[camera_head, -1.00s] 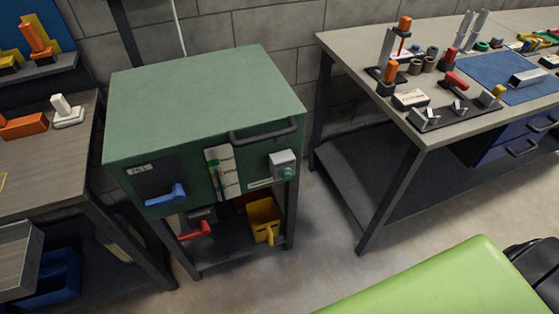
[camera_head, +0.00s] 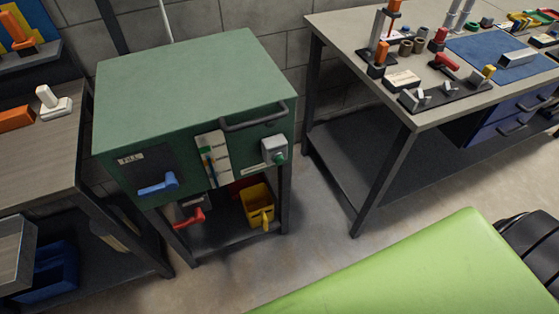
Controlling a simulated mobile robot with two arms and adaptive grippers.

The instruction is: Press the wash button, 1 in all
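The green wash cabinet (camera_head: 190,95) stands near the wall, left of the middle. On its front right is a grey box with a round green button (camera_head: 280,158), which looks like the wash button; I cannot read any label on it. A panel marked FILL with a blue lever (camera_head: 158,184) is at the front left. A light strip gauge (camera_head: 213,158) sits between them. Neither of my grippers can be made out in this view. Nothing visible touches the button.
A workbench (camera_head: 350,30) with tools and a blue mat stands to the right. A wooden table (camera_head: 45,150) stands at the left. A yellow container (camera_head: 257,205) and a red lever (camera_head: 189,218) are below the cabinet. A bright green surface (camera_head: 430,270) fills the front right. Floor shows between.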

